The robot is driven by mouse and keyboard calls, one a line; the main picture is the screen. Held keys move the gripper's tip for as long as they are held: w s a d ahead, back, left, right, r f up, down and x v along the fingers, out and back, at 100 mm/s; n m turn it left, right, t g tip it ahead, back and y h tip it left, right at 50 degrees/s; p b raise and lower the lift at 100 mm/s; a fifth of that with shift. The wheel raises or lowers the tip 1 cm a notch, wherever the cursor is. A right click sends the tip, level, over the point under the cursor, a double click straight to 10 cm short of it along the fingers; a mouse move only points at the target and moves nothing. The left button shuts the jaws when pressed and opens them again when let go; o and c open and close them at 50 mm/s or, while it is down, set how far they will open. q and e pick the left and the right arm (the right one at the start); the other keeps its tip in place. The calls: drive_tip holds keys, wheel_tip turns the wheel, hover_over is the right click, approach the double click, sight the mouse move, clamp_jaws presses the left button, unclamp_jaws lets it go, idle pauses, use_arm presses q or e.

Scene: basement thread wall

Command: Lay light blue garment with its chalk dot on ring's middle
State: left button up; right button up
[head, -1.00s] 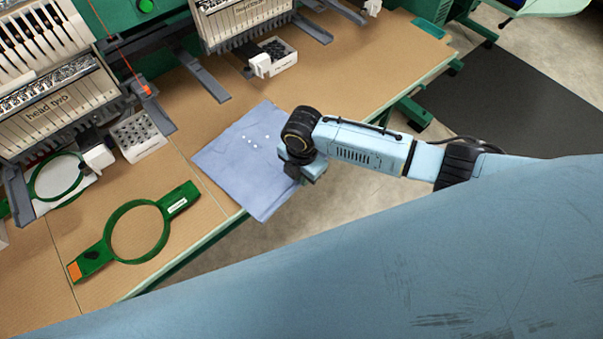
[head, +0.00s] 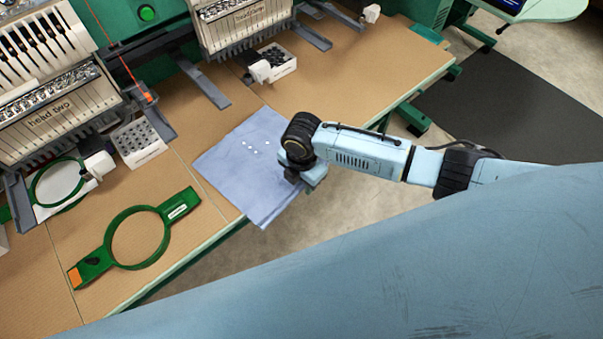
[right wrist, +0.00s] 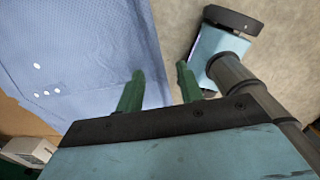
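The light blue garment (head: 235,172) lies flat on the tan table, its front corner over the table's front edge. Several white spots show on it, and I cannot tell which is the chalk dot. The green ring (head: 109,240) lies on the table to the left, apart from the garment, its middle empty. My right gripper (head: 298,180) is at the garment's right edge. In the right wrist view its two green fingers (right wrist: 158,84) are apart with a gap between them, and the garment (right wrist: 90,60) reaches beside the left finger. My left gripper is not in view.
Embroidery heads stand along the back, one marked "head two" (head: 45,118). A bobbin tray (head: 138,139) and another tray (head: 272,66) sit before them. Another green hoop (head: 38,188) is under the left head. Bare table (head: 350,70) lies behind the right arm.

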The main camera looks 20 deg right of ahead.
wheel_tip(320, 180, up, 13)
drive_tip(key=shift+p, duration=0.45)
drive_tip(key=shift+s+r, duration=0.1)
